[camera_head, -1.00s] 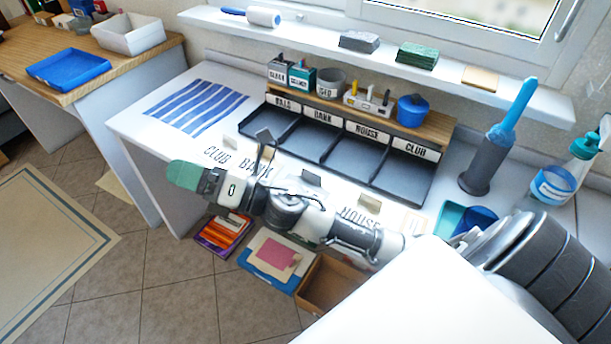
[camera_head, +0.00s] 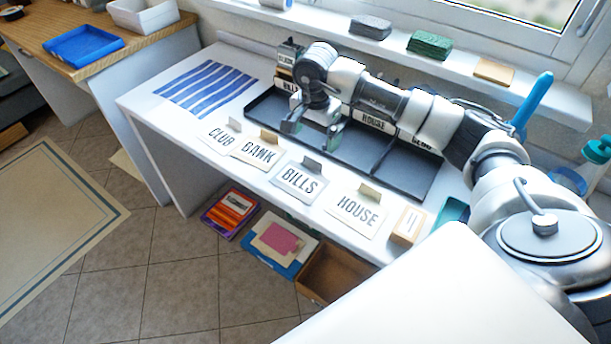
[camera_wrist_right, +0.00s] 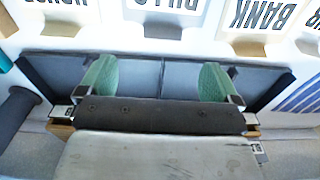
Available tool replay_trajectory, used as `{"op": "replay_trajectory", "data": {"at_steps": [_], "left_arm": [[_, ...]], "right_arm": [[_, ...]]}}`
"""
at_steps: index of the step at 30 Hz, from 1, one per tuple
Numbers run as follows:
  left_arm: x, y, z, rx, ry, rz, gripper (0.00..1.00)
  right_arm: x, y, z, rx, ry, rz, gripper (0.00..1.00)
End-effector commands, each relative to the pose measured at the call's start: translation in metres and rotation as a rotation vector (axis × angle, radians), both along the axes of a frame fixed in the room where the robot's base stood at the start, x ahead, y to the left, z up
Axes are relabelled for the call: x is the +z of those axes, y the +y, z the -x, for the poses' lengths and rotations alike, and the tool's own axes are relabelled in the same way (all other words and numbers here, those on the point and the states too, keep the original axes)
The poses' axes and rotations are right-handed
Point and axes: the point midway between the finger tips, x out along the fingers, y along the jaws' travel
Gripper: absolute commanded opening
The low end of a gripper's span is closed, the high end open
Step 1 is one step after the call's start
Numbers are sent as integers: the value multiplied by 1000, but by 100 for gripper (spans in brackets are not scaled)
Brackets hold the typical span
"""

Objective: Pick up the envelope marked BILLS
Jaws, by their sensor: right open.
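The BILLS envelope (camera_head: 298,184) lies on the white desk between the BANK envelope (camera_head: 258,153) and the HOUSE envelope (camera_head: 356,212). It is pale with dark letters, and a dark grey tab (camera_head: 312,165) stands at its back edge. In the right wrist view the BILLS envelope (camera_wrist_right: 180,5) is upside down and cut by the top edge. My right gripper (camera_head: 313,130) is open and empty, green fingers pointing down, above the dark sorting tray and behind the envelope. In the wrist view my right gripper (camera_wrist_right: 157,80) straddles the tray area, apart from the envelope. My left gripper is out of view.
The dark sorting tray (camera_head: 385,175) with labelled compartments stands along the back of the desk. The CLUB envelope (camera_head: 219,137) lies at the left, a small wooden box (camera_head: 408,226) at the right. A blue-striped cloth (camera_head: 207,90) covers the far left. An open cardboard box (camera_head: 335,272) is below.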

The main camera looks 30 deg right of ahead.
Motion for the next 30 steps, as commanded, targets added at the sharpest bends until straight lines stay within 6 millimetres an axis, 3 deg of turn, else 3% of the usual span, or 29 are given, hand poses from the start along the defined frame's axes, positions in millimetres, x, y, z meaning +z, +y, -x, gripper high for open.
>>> {"op": "replay_trajectory", "data": {"at_steps": [4,14,21,30], "left_arm": [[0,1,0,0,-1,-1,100],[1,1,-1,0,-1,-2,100],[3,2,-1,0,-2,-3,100],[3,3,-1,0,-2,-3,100]], "right_arm": [[-26,1,1,1,2,-3,94],[-50,2,-1,0,3,-7,94],[-86,2,-3,0,3,-7,94],[-92,2,-3,1,-1,-7,91]]}}
